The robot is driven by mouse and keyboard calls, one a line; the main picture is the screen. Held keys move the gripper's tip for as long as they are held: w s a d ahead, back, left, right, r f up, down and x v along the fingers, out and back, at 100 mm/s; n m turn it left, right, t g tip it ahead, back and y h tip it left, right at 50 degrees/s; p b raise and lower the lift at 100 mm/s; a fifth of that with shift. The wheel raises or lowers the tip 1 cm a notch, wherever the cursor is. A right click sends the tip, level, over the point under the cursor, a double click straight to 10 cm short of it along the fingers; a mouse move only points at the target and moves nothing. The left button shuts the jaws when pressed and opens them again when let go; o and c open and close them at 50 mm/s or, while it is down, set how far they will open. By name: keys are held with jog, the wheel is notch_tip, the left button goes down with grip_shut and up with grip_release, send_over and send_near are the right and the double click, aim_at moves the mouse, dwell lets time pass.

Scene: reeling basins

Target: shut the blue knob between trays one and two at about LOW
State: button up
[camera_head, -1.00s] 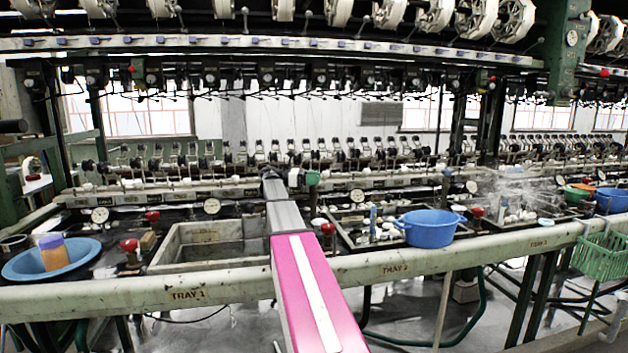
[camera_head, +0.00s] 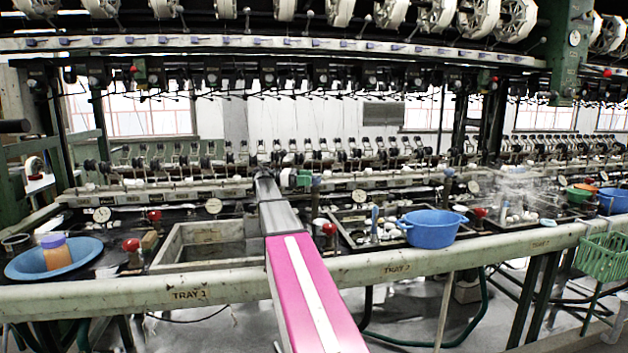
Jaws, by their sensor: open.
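The blue knob (camera_head: 316,182) shows small and dull at the top of a short post, between the Tray 1 and Tray 2 sections. My arm reaches up the middle of the view. My gripper (camera_head: 304,179), with a white body and green end, is open just left of the knob. I see a narrow gap between them, but cannot judge the depth. The knob's pointer and any LOW mark are too small to read. The Tray 1 label (camera_head: 189,295) and Tray 2 label (camera_head: 404,268) are on the front rail.
A red knob (camera_head: 329,229) stands right of my arm, near the rail. An empty stone basin (camera_head: 205,262) is left of my arm. A blue tub (camera_head: 432,230) sits at right. The long pale rail (camera_head: 120,297) crosses in front.

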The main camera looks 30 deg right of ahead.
jog(key=v, duration=0.7)
dwell(1.7)
